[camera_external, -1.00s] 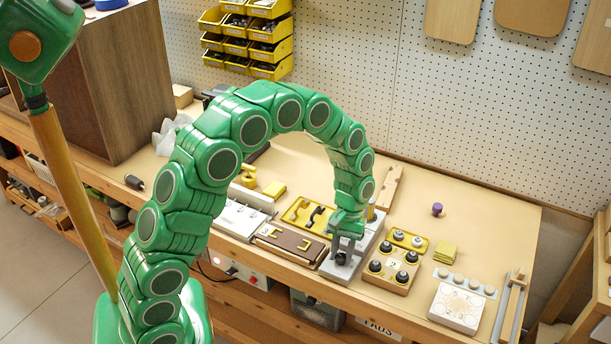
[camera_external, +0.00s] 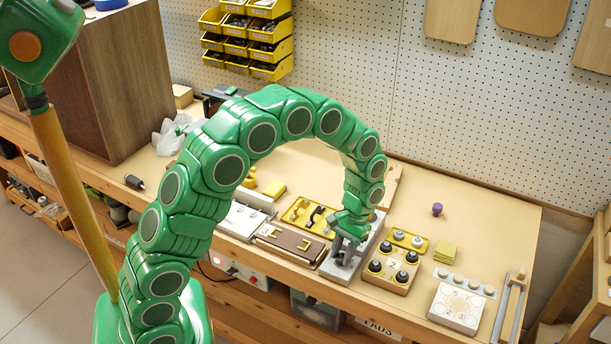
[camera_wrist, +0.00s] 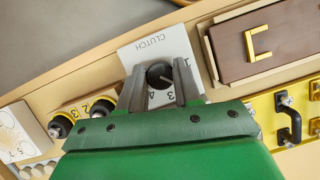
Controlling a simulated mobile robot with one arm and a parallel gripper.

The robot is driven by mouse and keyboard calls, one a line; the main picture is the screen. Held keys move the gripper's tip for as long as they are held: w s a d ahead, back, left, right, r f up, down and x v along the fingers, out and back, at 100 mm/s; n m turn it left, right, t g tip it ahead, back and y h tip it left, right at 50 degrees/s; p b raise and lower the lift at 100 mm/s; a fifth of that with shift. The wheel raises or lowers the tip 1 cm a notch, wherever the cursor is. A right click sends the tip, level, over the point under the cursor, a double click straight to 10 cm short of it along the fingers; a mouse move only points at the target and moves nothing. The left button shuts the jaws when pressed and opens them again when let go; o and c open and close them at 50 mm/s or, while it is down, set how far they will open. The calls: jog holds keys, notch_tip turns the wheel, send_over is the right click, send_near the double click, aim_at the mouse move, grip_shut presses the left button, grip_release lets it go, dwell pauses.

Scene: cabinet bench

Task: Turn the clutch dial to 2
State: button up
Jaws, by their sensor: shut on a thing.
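The clutch dial (camera_wrist: 160,75) is a round black knob on a pale plate (camera_wrist: 150,52) lettered CLUTCH. The numerals 3 and 4 show on the plate just on my side of the dial, and part of another numeral shows by the right finger. I cannot make out a 2 on this plate. My gripper (camera_wrist: 160,86) is shut on the dial, with one grey finger on each side. In the external view my gripper (camera_external: 345,243) is down at the grey clutch unit (camera_external: 341,270), and its fingers mostly hide the dial. I cannot read the dial's setting.
A wooden block with black knobs (camera_external: 394,268) stands close on the right. A brown board with yellow shapes (camera_external: 290,243) and a yellow tray with black hooks (camera_external: 308,215) lie on the left. A white box (camera_external: 458,307) is farther right.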

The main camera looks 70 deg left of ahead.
jog(key=o, duration=1)
jog(key=shift+o, duration=0.2)
jog(key=shift+r, duration=0.1)
jog(key=v, duration=0.7)
jog(key=shift+r, duration=0.25)
jog(key=shift+w+a, duration=0.1)
jog(key=shift+w, duration=0.05)
